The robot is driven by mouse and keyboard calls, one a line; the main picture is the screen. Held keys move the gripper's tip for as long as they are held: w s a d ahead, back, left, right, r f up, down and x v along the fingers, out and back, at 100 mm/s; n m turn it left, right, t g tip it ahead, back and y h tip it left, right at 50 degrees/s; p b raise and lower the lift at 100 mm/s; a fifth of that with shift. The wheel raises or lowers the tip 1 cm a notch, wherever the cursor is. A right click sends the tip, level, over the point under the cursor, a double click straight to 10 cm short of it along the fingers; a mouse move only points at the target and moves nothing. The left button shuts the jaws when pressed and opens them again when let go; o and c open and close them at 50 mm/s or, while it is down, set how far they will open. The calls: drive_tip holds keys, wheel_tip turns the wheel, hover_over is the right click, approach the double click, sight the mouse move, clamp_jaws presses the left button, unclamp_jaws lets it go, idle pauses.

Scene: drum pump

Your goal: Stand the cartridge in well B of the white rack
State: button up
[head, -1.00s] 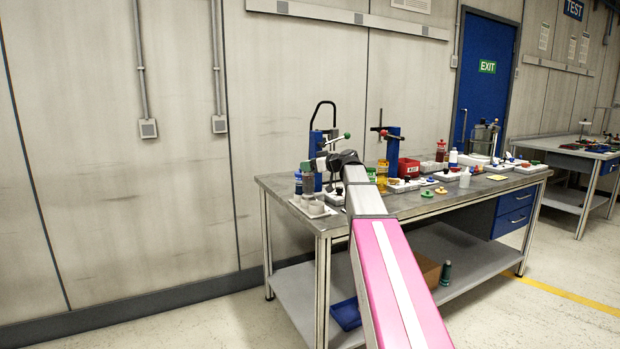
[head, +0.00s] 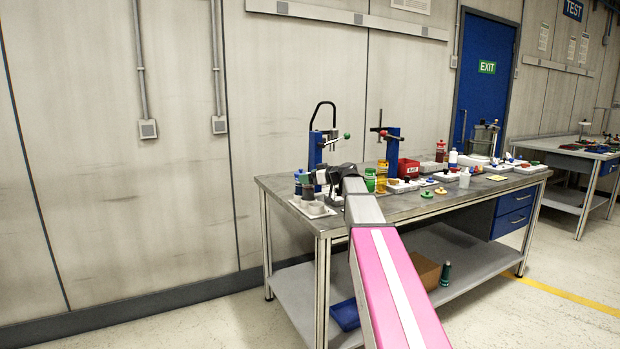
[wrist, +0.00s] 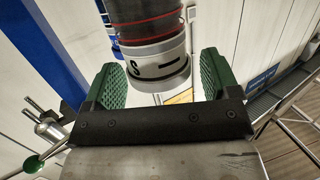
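My gripper (wrist: 160,85) has two green ribbed pads set well apart on a dark bar. A dark cylinder (wrist: 145,24) with red rings, probably the cartridge, reaches in between the pads. Its grey end (wrist: 158,70) is marked with an S and a dash. A gap shows between it and the right pad, so I take the gripper as open around it. In the head view my arm's end is low over the table's left end, and its fingers are too small to make out. A white rack or tray (head: 315,211) lies there; its well letters are unreadable.
A blue press (head: 314,150) with a black hoop stands behind my arm's end; its blue post (wrist: 45,40) is close by in the wrist view. Green and yellow containers (head: 370,178) stand right of my arm. The table's front middle (head: 400,207) is mostly clear.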

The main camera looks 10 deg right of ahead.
drive_tip(key=shift+r, duration=0.15)
drive_tip(key=v, duration=1.2)
drive_tip(key=shift+r, duration=0.1)
